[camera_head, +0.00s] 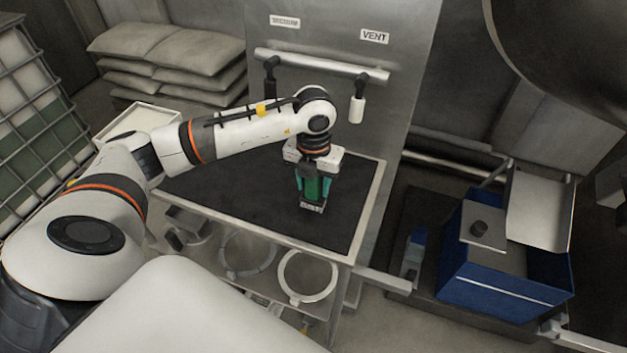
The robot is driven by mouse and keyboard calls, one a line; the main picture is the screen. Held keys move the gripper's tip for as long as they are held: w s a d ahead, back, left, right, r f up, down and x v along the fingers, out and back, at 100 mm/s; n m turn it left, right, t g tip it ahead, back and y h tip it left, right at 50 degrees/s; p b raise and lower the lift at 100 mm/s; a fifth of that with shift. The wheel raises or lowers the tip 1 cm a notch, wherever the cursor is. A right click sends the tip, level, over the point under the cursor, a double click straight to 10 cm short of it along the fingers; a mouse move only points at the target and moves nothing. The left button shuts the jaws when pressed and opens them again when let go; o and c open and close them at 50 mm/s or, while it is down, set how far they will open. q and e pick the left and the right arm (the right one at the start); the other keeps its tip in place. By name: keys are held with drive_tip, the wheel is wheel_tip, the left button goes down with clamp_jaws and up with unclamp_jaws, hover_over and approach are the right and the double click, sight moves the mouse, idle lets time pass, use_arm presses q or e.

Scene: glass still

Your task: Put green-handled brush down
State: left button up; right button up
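My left arm reaches in from the left over the dark-topped table (235,205). My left gripper (314,188) points down near the right part of that table. The green-handled brush (313,207) is upright between its fingers, with the green handle gripped and a pale block at its lower end. The brush's lower end is at or just above the dark mat; I cannot tell if it touches. My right gripper is not in view.
A steel panel with a rail and two hanging handles, one black and one white (357,108), stands behind the table. A blue box (505,290) with an open lid is on the right. Rings (307,277) sit below the table's front edge. The mat's left part is clear.

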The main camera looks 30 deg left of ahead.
use_arm(q)
drive_tip(key=shift+o, duration=0.3)
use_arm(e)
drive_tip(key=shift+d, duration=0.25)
use_arm(q)
drive_tip(key=shift+r, duration=0.15)
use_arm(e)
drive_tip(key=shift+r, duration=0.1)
use_arm(q)
drive_tip(key=shift+r, duration=0.2)
wheel_tip(320, 180, up, 12)
drive_tip(key=shift+f+b, duration=0.15)
drive_tip(key=shift+b, duration=0.75)
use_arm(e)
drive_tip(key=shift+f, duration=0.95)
